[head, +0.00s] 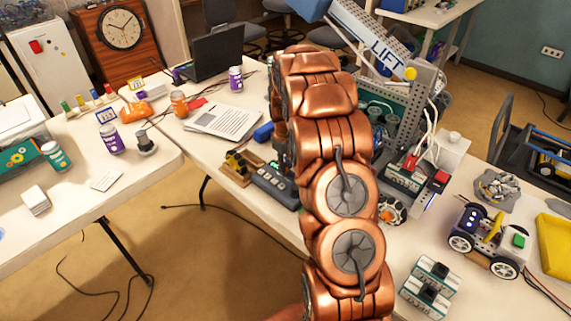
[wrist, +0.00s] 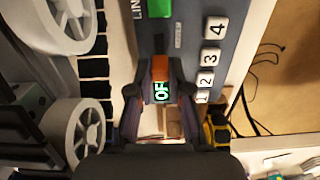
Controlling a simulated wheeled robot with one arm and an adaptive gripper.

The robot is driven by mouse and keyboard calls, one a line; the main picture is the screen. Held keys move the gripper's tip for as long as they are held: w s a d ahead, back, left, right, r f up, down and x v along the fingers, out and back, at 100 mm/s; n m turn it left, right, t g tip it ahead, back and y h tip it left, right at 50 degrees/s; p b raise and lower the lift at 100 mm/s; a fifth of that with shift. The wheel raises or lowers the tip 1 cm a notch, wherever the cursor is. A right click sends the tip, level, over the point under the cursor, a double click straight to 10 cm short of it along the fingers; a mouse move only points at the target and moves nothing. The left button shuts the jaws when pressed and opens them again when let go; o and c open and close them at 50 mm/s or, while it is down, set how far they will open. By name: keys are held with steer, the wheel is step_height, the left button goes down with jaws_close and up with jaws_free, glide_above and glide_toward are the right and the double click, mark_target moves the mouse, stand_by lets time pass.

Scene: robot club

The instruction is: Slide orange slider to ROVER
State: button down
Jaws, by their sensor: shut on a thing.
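The control panel is a dark grey box (wrist: 183,55) with white numbered keys (wrist: 207,68) and a green button (wrist: 158,8). In the head view the panel (head: 272,186) lies on the table, partly hidden by my arm. The orange slider (wrist: 160,70) shows in the wrist view between the fingertips of my gripper (wrist: 161,78), which is shut on it. A small display (wrist: 161,91) with green letters, perhaps "OF", lies just below the slider; the rest of its text is hidden. No ROVER label is readable. In the head view my arm hides the gripper.
White-spoked wheels (wrist: 72,130) stand close left of my gripper in the wrist view. A tall grey frame marked LIFT (head: 385,50) rises right of my arm. A small wheeled robot (head: 488,235) stands on the right table. Papers (head: 225,118) lie behind the panel.

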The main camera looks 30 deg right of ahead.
mark_target(291, 177)
steer(key=shift+s+d+f+b, duration=0.1)
steer(key=shift+s+b, duration=0.3)
steer(key=shift+s, duration=0.1)
steer(key=shift+s+d+f+b, duration=0.1)
steer(key=shift+s+b, duration=0.25)
steer(key=shift+s, duration=0.1)
steer(key=shift+s+d+r, duration=0.1)
steer(key=shift+s+r, duration=0.05)
steer(key=shift+s, duration=0.2)
steer(key=c, duration=1.1)
jaws_free()
steer(key=shift+r, duration=0.1)
step_height(291, 177, up, 12)
steer(key=shift+f, duration=0.1)
